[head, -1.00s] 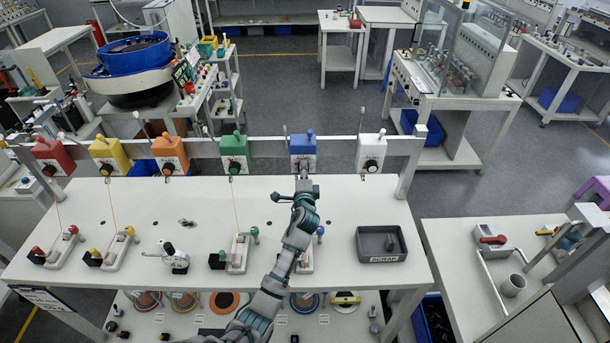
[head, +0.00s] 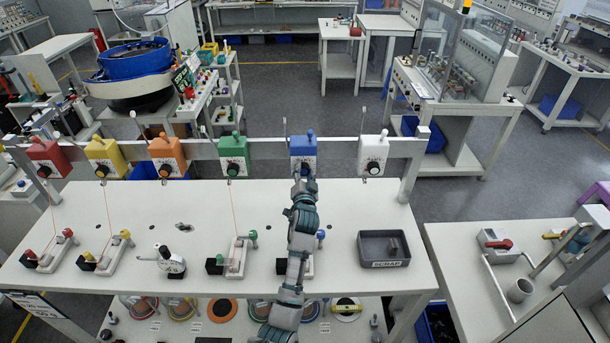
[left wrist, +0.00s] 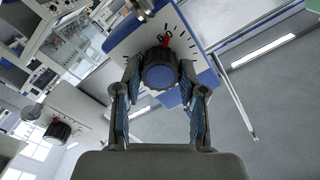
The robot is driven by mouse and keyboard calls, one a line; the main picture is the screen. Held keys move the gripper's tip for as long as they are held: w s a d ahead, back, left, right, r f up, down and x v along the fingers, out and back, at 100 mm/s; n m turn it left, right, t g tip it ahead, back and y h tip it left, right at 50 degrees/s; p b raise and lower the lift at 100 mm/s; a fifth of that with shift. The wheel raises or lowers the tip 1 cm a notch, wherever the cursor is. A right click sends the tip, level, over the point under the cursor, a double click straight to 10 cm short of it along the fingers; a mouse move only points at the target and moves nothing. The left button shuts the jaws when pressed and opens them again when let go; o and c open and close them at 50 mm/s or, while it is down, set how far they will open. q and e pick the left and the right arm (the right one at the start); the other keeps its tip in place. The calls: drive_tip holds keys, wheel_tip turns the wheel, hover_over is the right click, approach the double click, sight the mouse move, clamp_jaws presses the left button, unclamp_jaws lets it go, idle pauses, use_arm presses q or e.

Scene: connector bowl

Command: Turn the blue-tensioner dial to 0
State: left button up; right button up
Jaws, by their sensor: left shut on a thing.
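The blue tensioner (head: 303,145) hangs on the rail at the back of the bench. In the head view my left gripper (head: 301,181) is at its dial and covers most of it. In the left wrist view the dial (left wrist: 160,73) is a black ribbed knob with a blue cap, in front of a white scale plate (left wrist: 124,45). A red pointer (left wrist: 166,40) shows at the knob's edge; the scale numbers are too small to read. My left gripper (left wrist: 160,85) is shut on the dial, with one finger on each side. My right gripper is not in view.
The white tensioner (head: 373,154) is to the right, and the green tensioner (head: 233,154) to the left. A grey scrap tray (head: 384,263) sits on the bench's right part. Several clamp fixtures stand along the front. The bench between tray and rail is clear.

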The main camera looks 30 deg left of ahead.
use_arm(q)
drive_tip(key=shift+f+n, duration=0.4)
drive_tip(key=shift+f, duration=0.15)
drive_tip(key=o, duration=0.9)
drive_tip(key=shift+o, duration=1.2)
drive_tip(key=shift+w+a, duration=0.1)
drive_tip(key=shift+s+r, duration=0.2)
drive_tip(key=v, duration=1.1)
drive_tip(key=shift+s+d, duration=0.2)
